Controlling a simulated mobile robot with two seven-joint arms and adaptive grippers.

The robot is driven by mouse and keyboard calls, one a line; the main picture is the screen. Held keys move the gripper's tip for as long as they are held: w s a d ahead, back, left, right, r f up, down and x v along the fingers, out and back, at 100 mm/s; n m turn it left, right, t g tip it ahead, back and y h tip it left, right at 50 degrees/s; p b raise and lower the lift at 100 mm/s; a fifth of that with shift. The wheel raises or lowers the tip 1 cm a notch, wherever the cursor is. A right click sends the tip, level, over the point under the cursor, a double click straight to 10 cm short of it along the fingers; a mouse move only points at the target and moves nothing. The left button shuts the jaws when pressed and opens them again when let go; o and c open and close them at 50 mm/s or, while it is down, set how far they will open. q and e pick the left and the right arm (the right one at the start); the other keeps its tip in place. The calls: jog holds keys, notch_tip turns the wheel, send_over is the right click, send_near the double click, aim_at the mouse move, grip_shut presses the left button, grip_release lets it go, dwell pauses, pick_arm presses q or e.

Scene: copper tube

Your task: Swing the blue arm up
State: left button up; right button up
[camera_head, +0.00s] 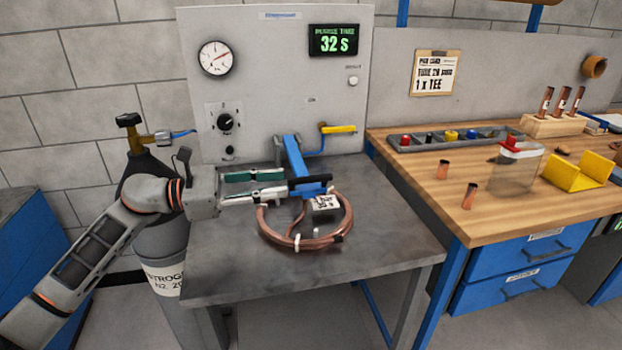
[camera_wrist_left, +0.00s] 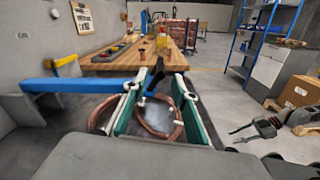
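The blue arm (camera_head: 294,158) reaches out from the grey panel above the metal bench, with a black handle (camera_head: 312,183) at its near end. In the left wrist view the blue arm (camera_wrist_left: 75,86) crosses from the left to the black handle (camera_wrist_left: 157,76). My left gripper (camera_head: 287,184) has its green-lined fingers apart and level, with the tips at the handle. In the left wrist view the handle shows between the spread fingertips of the gripper (camera_wrist_left: 160,82); contact cannot be told.
A copper coil (camera_head: 340,232) with a tag lies on the bench below the fingers. A yellow lever (camera_head: 338,129) is on the panel behind. A gas cylinder (camera_head: 160,240) stands left of the bench. A wooden workbench (camera_head: 420,200) with copper pieces is to the right.

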aim_at(304, 180)
pick_arm(q)
jog(key=x, duration=0.6)
jog(key=shift+w+d+p, duration=0.1)
jog(key=shift+d+p, duration=0.25)
jog(key=shift+d, duration=0.05)
jog(key=shift+c, duration=0.4)
grip_shut()
